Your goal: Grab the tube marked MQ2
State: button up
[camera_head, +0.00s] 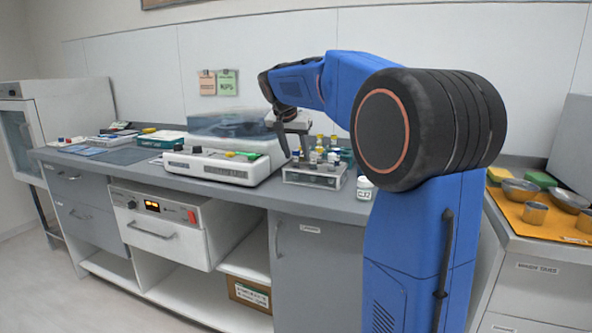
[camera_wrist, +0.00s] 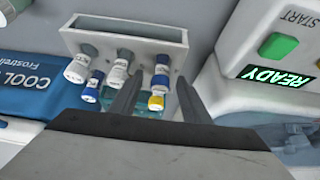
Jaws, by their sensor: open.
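A rack of tubes (camera_head: 316,178) stands on the counter, and its pale block (camera_wrist: 128,38) shows in the wrist view. Several labelled tubes with white, blue or yellow ends show there. I cannot read MQ2 on any of them. My gripper (camera_wrist: 160,77) is open, with one dark finger on each side of a blue-and-white tube (camera_wrist: 161,72) and a yellow-ended tube (camera_wrist: 157,98). Other tubes, including a white-ended one (camera_wrist: 76,70) and a blue-ended one (camera_wrist: 92,86), lie left of the fingers.
A device (camera_head: 212,166) with a green button and a READY display (camera_wrist: 280,77) stands beside the rack. A blue-labelled Cool box (camera_wrist: 28,88) is on the other side. A small white jar (camera_head: 364,187) stands right of the rack. Orange mat with metal bowls (camera_head: 520,190) is far right.

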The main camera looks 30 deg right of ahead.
grip_shut()
